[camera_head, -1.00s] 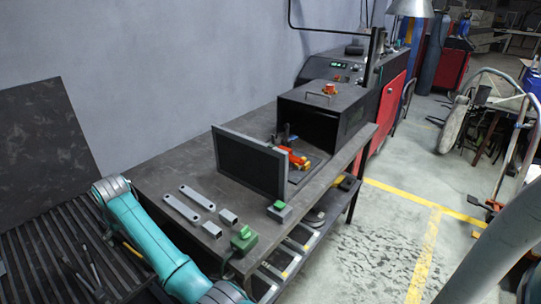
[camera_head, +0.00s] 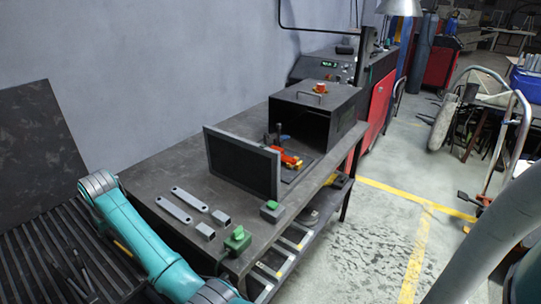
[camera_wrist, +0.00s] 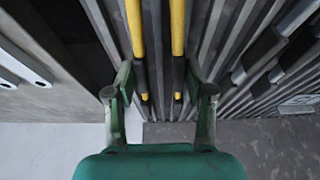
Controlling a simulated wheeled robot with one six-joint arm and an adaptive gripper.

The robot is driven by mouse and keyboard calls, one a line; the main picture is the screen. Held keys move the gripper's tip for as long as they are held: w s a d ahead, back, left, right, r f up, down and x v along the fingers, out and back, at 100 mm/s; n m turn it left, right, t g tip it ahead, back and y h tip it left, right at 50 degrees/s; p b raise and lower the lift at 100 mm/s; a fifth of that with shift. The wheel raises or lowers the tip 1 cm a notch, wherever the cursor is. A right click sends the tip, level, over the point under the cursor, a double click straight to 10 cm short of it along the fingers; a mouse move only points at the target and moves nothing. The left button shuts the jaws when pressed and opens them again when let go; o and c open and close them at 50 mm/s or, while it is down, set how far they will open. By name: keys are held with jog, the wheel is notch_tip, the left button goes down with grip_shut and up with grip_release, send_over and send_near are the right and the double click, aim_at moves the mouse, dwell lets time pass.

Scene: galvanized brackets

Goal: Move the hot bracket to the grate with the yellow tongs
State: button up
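The yellow tongs (camera_wrist: 177,28) show in the wrist view as two parallel yellow handles with black lower ends. My gripper (camera_wrist: 160,75) is open, its two green fingers on either side of these handles with gaps visible. In the head view a bit of yellow shows beside my teal arm; my gripper is out of view there. The slatted dark grate (camera_head: 38,232) is at the lower left. An orange-red piece (camera_head: 287,160) lies by the dark box's opening, partly behind an upright panel; I cannot tell whether it is the hot bracket.
The dark workbench (camera_head: 165,165) holds plain grey brackets (camera_head: 188,198), green-topped blocks (camera_head: 237,238), an upright dark panel (camera_head: 240,163) and a dark box (camera_head: 312,105). Other dark-handled tools (camera_wrist: 262,48) lie beside the tongs.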

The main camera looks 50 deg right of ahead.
notch_tip(320, 180, up, 10)
jog(key=shift+f, duration=0.15)
dwell(0.3)
